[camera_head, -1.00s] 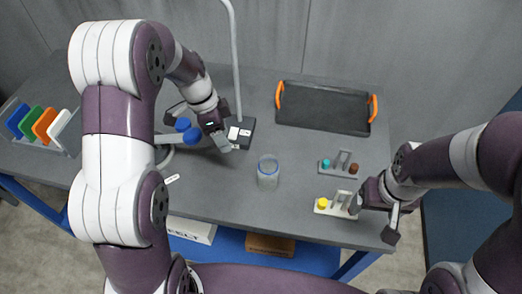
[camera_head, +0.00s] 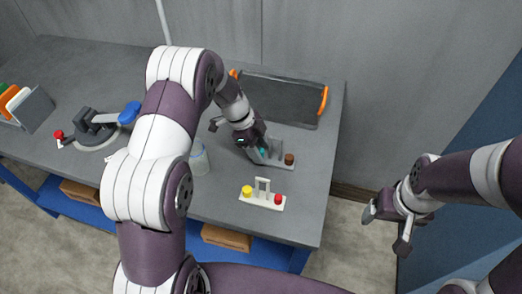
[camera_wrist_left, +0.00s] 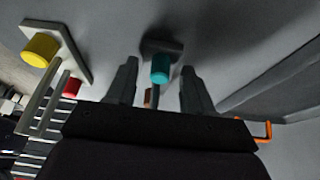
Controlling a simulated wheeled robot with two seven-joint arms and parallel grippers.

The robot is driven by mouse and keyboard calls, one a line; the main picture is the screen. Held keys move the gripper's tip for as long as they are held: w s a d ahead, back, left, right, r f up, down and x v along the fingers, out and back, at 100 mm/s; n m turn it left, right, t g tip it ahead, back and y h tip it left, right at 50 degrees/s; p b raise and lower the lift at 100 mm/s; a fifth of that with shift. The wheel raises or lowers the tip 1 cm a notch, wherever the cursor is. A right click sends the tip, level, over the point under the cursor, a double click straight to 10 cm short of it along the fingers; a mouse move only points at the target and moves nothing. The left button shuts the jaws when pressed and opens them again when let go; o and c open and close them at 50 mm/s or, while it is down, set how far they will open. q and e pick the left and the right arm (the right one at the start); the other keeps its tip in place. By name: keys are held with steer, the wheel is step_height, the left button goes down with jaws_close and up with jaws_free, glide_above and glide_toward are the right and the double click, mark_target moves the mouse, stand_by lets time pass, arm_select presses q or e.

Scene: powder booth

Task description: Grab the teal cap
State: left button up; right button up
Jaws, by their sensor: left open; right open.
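The teal cap (camera_head: 262,152) sits at the left end of a grey stand (camera_head: 275,155) on the table, partly hidden by my left gripper. My left gripper (camera_head: 255,154) is over that end of the stand, fingers open. In the left wrist view the teal cap (camera_wrist_left: 160,68) shows between the two spread fingertips of my left gripper (camera_wrist_left: 160,82), with a gap on each side. My right gripper (camera_head: 387,232) is open and empty, off the table's right edge.
A brown cap (camera_head: 289,158) is at the stand's other end. A light stand (camera_head: 262,199) with yellow and red caps is nearer. A black tray (camera_head: 275,98) with orange handles lies behind. A clear jar (camera_head: 198,158) stands to the left, partly behind my arm.

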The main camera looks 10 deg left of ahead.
arm_select(q)
steer(key=shift+a, duration=0.1)
jaws_close()
steer(key=shift+r, duration=0.1)
